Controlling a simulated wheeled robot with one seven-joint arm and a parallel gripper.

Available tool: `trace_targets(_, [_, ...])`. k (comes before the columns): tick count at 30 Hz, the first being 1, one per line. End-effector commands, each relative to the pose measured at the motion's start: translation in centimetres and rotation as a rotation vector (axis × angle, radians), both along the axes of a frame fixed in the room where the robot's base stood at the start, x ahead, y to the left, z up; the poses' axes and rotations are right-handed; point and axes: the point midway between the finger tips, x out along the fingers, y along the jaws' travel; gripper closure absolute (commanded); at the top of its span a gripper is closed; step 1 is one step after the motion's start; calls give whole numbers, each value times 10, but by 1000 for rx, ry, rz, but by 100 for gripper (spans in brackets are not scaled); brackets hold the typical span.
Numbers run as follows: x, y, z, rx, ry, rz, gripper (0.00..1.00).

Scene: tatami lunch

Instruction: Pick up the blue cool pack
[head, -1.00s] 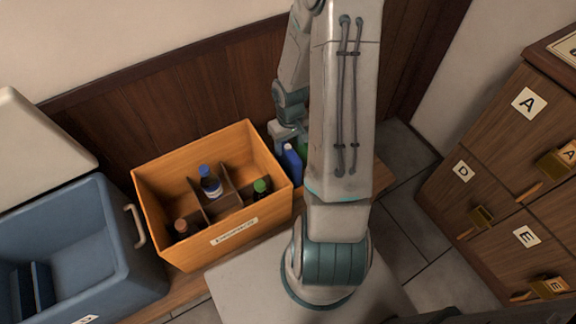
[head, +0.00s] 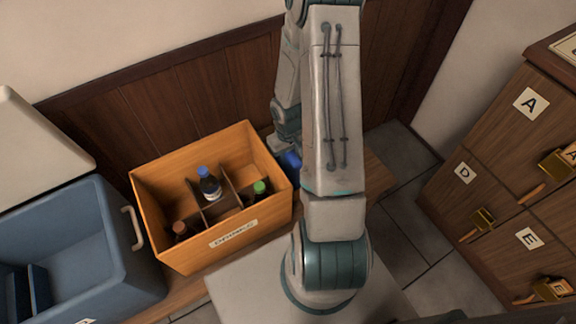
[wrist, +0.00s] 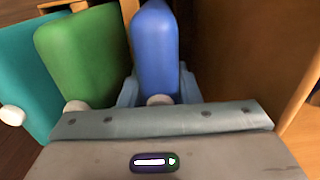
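The blue cool pack (wrist: 155,45) stands between the two fingers of my gripper (wrist: 158,88) in the wrist view. One finger is close on each side of it, and I cannot tell whether they press on it. Its small white cap shows at the near end. In the head view the blue pack (head: 291,160) shows just right of the orange box, partly hidden by my arm. My gripper (head: 284,147) is low over it there, mostly hidden.
A green pack (wrist: 85,55) and a teal pack (wrist: 28,70) stand left of the blue one. The orange divided box (head: 160,235) holds several bottles. A blue cooler (head: 95,250) is at left, labelled drawers (head: 500,180) at right. A wooden wall (head: 190,105) is behind.

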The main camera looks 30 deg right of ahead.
Motion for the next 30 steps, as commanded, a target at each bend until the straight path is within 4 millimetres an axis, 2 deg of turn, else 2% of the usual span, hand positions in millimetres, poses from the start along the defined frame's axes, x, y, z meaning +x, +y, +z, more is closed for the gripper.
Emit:
trace_targets(10, [0,0,1,0,-1,0,100])
trace_targets(13, [1,-1,7,-1,-2,-1,100])
trace_targets(17, [1,-1,26,-2,-4,-1,100])
trace_targets(24, [1,-1,72,-2,-5,-1,100])
trace_targets(30, [1,0,98,-1,-3,-1,100])
